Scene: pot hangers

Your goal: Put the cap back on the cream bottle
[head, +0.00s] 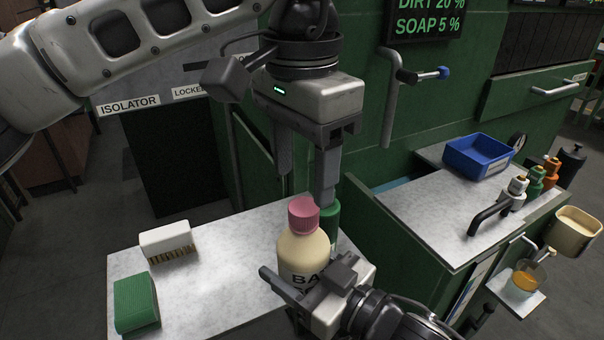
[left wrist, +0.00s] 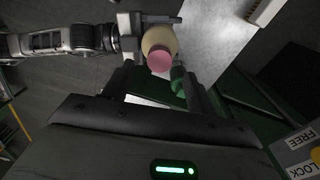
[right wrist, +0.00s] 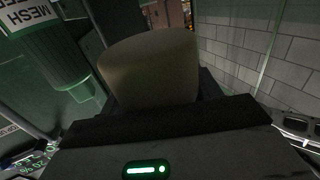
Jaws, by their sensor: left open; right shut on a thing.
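The cream bottle (head: 302,258) stands upright near the front of the grey worktop, with the pink cap (head: 303,214) on its top. I cannot tell how tightly the cap sits. My right gripper (head: 314,285) is shut around the bottle's body, which fills the right wrist view (right wrist: 150,72). My left gripper (head: 304,185) is open and points down just above and behind the cap. In the left wrist view, the cap (left wrist: 160,62) and bottle (left wrist: 158,38) show beyond the open fingers (left wrist: 158,85), not between them.
A green bottle (head: 333,222) stands right behind the cream one, close to a left finger. A white brush (head: 167,240) and green sponge (head: 136,303) lie at the worktop's left. A blue tray (head: 478,155) and small bottles (head: 535,182) stand on the right counter (head: 440,205).

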